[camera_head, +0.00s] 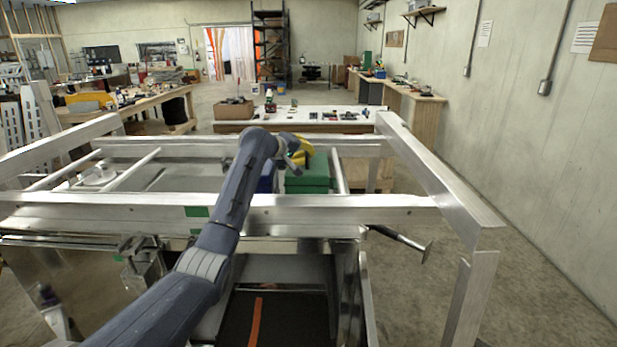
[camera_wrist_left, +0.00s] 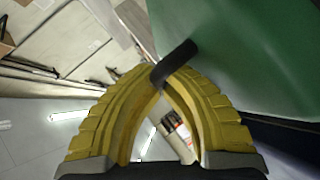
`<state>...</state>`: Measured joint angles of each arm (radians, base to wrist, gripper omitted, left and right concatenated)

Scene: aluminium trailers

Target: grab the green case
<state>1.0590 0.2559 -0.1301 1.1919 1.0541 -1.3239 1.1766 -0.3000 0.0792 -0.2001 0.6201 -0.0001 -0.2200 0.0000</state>
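The green case (camera_head: 308,178) sits inside the aluminium trailer frame, right of centre in the head view. In the left wrist view the green case (camera_wrist_left: 250,50) fills the upper right, with a dark curved handle (camera_wrist_left: 178,60) sticking out from it. My left gripper (camera_head: 301,151) is at the top of the case; its yellow fingers show large in the wrist view (camera_wrist_left: 166,78). The fingers bow inward and their tips close around the handle. My left arm hides part of the area left of the case. My right gripper is not in view.
A blue case (camera_head: 267,179) stands close to the left of the green one, partly behind my arm. Metal rails (camera_head: 400,201) of the trailer frame surround the cases in front, behind and at the sides. A white table (camera_head: 320,113) with small items stands behind.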

